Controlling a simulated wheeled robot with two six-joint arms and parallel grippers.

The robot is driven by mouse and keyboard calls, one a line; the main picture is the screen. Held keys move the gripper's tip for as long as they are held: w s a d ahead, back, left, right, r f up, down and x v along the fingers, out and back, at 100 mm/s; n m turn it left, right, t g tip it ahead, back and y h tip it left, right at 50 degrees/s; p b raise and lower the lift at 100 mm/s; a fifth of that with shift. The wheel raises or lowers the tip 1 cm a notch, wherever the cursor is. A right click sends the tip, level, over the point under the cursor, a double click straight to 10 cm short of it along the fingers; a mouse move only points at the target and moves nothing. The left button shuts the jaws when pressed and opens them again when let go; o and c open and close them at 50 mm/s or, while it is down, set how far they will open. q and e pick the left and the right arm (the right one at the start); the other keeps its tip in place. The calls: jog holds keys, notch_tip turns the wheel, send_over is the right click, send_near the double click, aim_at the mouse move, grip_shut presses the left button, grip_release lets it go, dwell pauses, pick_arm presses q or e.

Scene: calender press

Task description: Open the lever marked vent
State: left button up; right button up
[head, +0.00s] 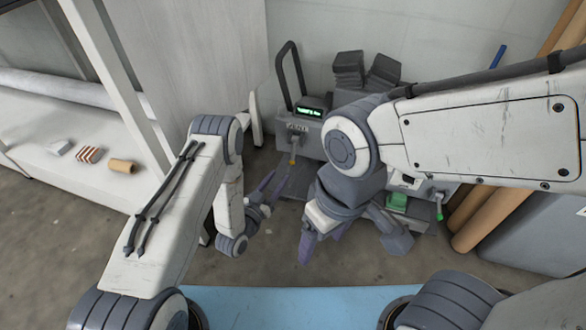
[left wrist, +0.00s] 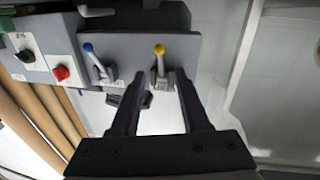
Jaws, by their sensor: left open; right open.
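The vent lever (head: 293,158) has a yellow tip and stands below a plate reading VENT (head: 297,127) on the grey press (head: 313,142). In the left wrist view the yellow-tipped lever (left wrist: 160,62) shows upside down, in line with the gap between my left fingers. My left gripper (head: 275,180) is open and empty, just below and left of the lever in the head view. Its fingertips (left wrist: 160,78) point at the lever; I cannot tell whether they touch it. My right gripper (head: 323,240) is open and empty, lower and to the right.
A blue-tipped lever (left wrist: 100,64), a red knob (left wrist: 60,73) and a black knob (left wrist: 27,56) sit beside the yellow one. A green-tipped lever (head: 440,212) is at the right. A white shelf frame (head: 115,65) stands left. Brown rolls (head: 490,212) lean at the right.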

aim_at(291, 161)
pick_arm(q)
jog(key=b+x, duration=0.5)
jog(key=x, duration=0.4)
jog(key=shift+f, duration=0.1)
jog(key=shift+w+d, duration=0.3)
jog(key=shift+w, duration=0.3)
grip_shut()
jog(key=shift+s+f, duration=0.1)
jog(key=shift+s, duration=0.05)
dwell(0.5)
